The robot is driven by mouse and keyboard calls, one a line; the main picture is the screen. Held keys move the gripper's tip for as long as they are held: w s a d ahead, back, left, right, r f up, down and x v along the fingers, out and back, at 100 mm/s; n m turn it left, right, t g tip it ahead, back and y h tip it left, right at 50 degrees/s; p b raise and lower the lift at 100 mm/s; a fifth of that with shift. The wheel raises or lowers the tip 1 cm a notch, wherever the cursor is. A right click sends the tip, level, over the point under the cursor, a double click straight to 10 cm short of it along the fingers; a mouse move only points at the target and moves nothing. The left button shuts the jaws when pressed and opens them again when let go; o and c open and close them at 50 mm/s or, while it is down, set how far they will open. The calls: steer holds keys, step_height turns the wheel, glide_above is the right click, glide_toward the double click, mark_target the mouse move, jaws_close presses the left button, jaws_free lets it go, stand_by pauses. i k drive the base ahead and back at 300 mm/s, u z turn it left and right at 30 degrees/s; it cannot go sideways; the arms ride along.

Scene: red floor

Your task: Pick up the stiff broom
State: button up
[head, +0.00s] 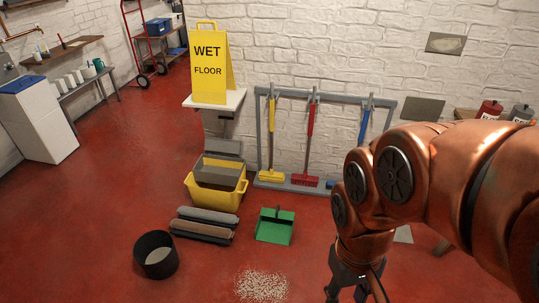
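Three long-handled tools hang on a grey rack (340,97) against the white brick wall. One is a yellow broom (271,140), one is a red broom (310,130) in the middle, and one is a blue tool (364,125) at the right, partly hidden by my arm. I cannot tell from bristles which one is stiff. My gripper (357,294) points down at the bottom edge, in front of and apart from the rack. Its fingertips are cut off by the frame, so its opening does not show. I see nothing held in it.
A pale scattered pile (262,286) lies in front. The left floor is open.

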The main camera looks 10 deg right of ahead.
mark_target(296, 177)
steer(key=u, duration=0.3)
steer(key=i, duration=2.3)
steer(key=z, duration=0.1)
